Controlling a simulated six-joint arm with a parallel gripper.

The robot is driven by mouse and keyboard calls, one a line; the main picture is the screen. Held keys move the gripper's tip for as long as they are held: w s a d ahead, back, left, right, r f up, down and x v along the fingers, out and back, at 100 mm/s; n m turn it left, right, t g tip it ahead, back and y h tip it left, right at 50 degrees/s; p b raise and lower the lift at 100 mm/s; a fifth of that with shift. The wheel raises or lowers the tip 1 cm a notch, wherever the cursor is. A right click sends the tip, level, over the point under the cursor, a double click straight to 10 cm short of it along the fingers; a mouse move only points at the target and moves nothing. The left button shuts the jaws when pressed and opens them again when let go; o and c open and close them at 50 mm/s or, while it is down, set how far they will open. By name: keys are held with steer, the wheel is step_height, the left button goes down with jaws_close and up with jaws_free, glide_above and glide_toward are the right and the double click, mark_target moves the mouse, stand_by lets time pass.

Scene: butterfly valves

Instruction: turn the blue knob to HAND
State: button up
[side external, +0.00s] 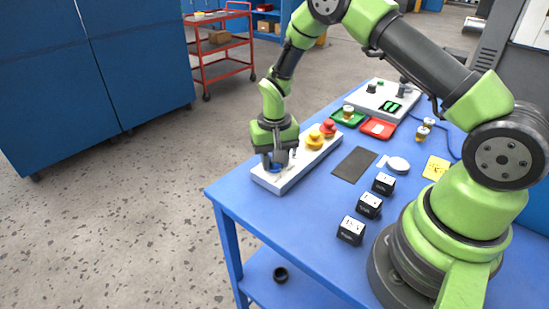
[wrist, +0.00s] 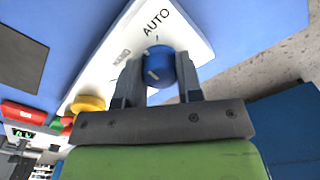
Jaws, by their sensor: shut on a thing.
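The blue knob (wrist: 158,63) sits on a white control panel (wrist: 184,25). In the wrist view, the label AUTO (wrist: 156,21) is above it and a fainter label that reads like HAND (wrist: 121,57) is to its left. Small white marks show on the knob, but I cannot tell which label it points to. My gripper (wrist: 159,75) is shut on the knob, one finger on each side. In the side view, my gripper (side external: 274,163) reaches down onto the near-left end of the panel (side external: 293,178), and the knob (side external: 275,168) is mostly hidden by the fingers.
A yellow button (side external: 314,139) and a red button (side external: 328,128) stand on the same panel. Green (side external: 348,118) and red (side external: 377,128) trays lie behind. A dark mat (side external: 354,162) and several black blocks (side external: 369,206) are to the right. The table's left corner is close to the panel.

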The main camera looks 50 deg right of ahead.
steer(key=n, duration=0.4)
steer(key=shift+n, duration=0.3)
steer(key=n, duration=0.4)
steer(key=shift+n, duration=0.4)
steer(key=o, duration=0.9)
step_height(320, 180, up, 10)
steer(key=shift+r, duration=0.1)
